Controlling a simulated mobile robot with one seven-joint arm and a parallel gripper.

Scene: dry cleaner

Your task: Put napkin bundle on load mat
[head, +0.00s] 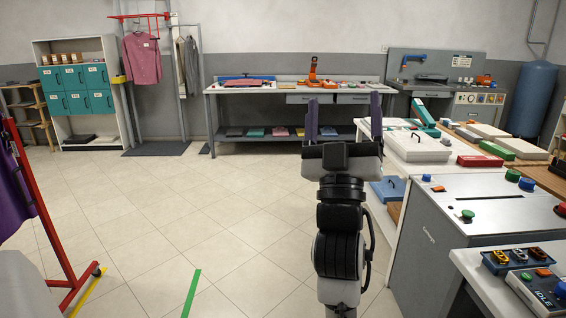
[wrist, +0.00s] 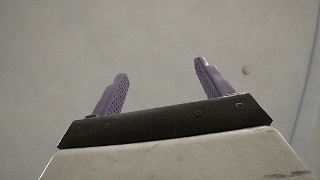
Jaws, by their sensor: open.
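My gripper (head: 343,103) is open and empty, its two purple fingers pointing up in front of the back workbench in the head view. In the wrist view my gripper (wrist: 161,74) has its fingers wide apart with only plain grey wall between them. I cannot tell for sure which thing is the napkin bundle. Flat packs lie on the right side: a red one (head: 480,160), a green one (head: 497,149) and a white one (head: 513,147). I cannot make out the load mat with certainty.
A grey machine cabinet (head: 430,235) and a white counter (head: 405,150) stand close on the right. The back workbench (head: 240,90) holds a red garment. A red rail stand (head: 48,220) is at the left. The tiled floor (head: 180,200) in the middle is clear.

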